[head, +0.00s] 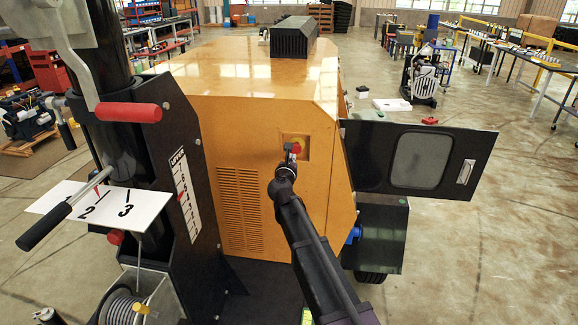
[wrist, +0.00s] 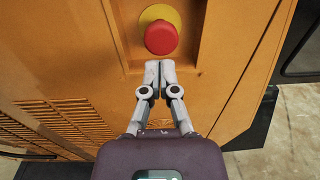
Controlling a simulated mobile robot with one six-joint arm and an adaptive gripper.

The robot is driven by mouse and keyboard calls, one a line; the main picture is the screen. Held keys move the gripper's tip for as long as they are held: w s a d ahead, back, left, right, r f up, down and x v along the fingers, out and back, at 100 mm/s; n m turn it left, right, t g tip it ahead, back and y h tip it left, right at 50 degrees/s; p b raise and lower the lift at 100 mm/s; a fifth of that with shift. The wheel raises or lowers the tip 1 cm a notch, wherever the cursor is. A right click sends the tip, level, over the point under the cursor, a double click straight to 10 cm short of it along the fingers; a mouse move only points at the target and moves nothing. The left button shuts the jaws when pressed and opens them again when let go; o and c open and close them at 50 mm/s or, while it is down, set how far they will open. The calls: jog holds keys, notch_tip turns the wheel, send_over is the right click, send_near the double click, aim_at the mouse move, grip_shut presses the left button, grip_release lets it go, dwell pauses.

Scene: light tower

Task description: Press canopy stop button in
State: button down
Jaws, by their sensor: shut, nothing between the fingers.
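The canopy stop button (wrist: 161,38) is a red round mushroom head on a yellow disc, set in a recess of the orange canopy (wrist: 60,40). In the head view the red button (head: 295,148) shows just beyond the end of my arm, partly covered. My gripper (wrist: 160,63) is shut and empty. Its fingertips point at the panel and appear just below the button in the wrist view. I cannot tell whether they touch the button or the panel. I cannot tell how far the button is pressed in.
A dark door (head: 420,160) with a window stands open to the right of the canopy. A black mast (head: 105,120) with a red-gripped handle (head: 128,112) and a white numbered plate (head: 98,205) stands at the left. Vent slots (head: 240,205) lie below left of the button.

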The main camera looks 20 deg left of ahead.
jog(key=shift+x, duration=2.1)
jog(key=shift+x, duration=0.95)
jog(key=shift+s, duration=0.2)
jog(key=shift+s+d, duration=0.25)
jog(key=shift+s, duration=0.3)
send_near(295, 149)
jog(key=v, duration=0.4)
jog(key=shift+s, duration=0.35)
